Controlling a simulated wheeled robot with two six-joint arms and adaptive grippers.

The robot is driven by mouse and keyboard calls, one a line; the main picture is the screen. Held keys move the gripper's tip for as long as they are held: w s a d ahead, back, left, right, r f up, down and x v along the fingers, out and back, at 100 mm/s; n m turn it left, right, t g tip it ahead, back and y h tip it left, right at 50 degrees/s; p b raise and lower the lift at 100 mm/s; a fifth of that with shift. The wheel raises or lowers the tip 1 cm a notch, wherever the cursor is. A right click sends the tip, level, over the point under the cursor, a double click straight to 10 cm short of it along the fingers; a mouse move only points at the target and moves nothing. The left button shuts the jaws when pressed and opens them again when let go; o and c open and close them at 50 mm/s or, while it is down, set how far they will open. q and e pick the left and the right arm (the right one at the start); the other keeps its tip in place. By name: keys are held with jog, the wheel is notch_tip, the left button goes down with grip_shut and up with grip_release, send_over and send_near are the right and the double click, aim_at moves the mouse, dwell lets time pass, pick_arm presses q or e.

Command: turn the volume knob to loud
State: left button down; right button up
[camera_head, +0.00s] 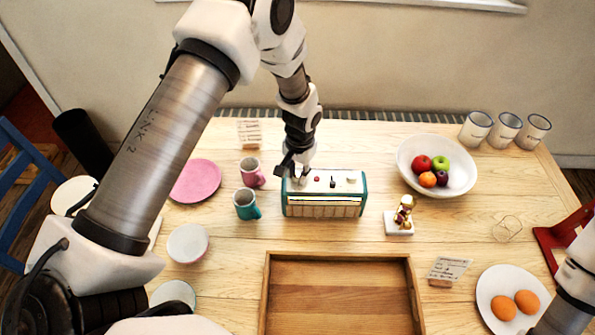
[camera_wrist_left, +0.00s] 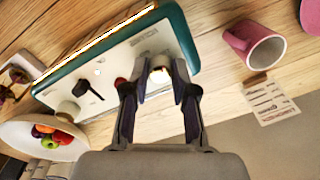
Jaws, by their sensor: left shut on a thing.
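A teal and cream radio (camera_head: 325,206) stands on the table, with its controls on its top panel (camera_wrist_left: 122,50). My left gripper (camera_head: 298,172) comes down on the left end of that panel. In the left wrist view its fingers (camera_wrist_left: 158,84) are shut on a pale round knob (camera_wrist_left: 159,75), partly hidden between them. A red button (camera_wrist_left: 120,82), a black pointer knob (camera_wrist_left: 85,88) and a cream knob (camera_wrist_left: 69,110) sit further along the panel. The panel's small labels are unreadable. My right gripper is outside both views.
A teal mug (camera_head: 244,204) and a pink mug (camera_head: 251,172) stand close left of the radio. A small figurine (camera_head: 404,211) and a fruit bowl (camera_head: 408,165) are to its right. A wooden tray (camera_head: 340,257) lies in front. Bare table separates them.

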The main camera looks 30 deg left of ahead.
pick_arm(q)
jog(key=shift+s+f+m, duration=0.1)
jog(key=shift+f+m, duration=0.05)
jog(key=shift+m, duration=1.85)
jog(key=c, duration=1)
grip_release()
jog(key=shift+o, duration=0.4)
notch_tip(320, 180, up, 12)
jog(key=shift+d, duration=0.2)
jog(key=shift+f, duration=0.1)
